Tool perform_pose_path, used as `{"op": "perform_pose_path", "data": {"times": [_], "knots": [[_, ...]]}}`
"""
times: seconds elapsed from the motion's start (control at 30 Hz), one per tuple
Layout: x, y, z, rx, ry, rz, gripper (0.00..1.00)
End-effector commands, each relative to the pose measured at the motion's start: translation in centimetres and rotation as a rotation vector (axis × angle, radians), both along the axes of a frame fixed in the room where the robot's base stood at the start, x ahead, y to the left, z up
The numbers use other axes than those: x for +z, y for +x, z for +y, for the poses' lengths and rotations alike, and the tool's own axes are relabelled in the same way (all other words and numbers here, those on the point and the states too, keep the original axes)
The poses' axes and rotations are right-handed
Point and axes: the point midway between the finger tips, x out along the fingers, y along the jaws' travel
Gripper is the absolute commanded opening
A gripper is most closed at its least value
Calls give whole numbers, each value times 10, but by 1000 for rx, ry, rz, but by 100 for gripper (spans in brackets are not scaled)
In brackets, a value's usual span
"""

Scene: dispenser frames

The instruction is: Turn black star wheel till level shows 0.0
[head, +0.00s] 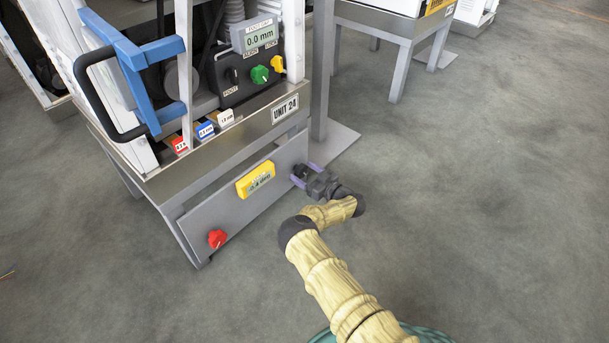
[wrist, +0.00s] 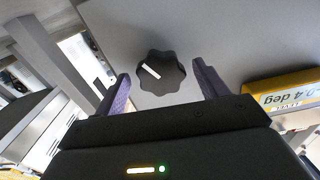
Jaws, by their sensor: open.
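The black star wheel (wrist: 153,73) sits on the grey front panel in the wrist view, with a white mark slanting on its face. In the head view the wheel (head: 300,170) is mostly hidden behind my gripper (head: 308,177). My gripper is open in the wrist view (wrist: 160,80), one finger on each side of the wheel, with gaps showing on both sides. The yellow level (head: 256,181) is fixed on the panel left of the wheel. In the wrist view the level (wrist: 285,93) appears upside down and seems to read 0.4 deg; its sign is unclear.
A red knob (head: 217,238) is at the panel's lower left. Above are a display (head: 260,38) reading 0.0 mm, green (head: 260,74) and yellow (head: 278,64) knobs, and a blue-framed handle (head: 140,65). A grey post (head: 320,75) stands right of the unit. Floor at right is free.

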Motion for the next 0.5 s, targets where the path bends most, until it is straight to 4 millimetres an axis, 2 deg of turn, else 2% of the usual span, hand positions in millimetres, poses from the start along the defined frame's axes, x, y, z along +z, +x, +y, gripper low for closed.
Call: {"op": "perform_pose_path", "data": {"times": [0.2,0.27,0.43,0.5], "knots": [[1,0,2,2,0,0,73],[1,0,2,2,0,0,63],[1,0,1,2,0,0,30],[1,0,1,2,0,0,29]]}}
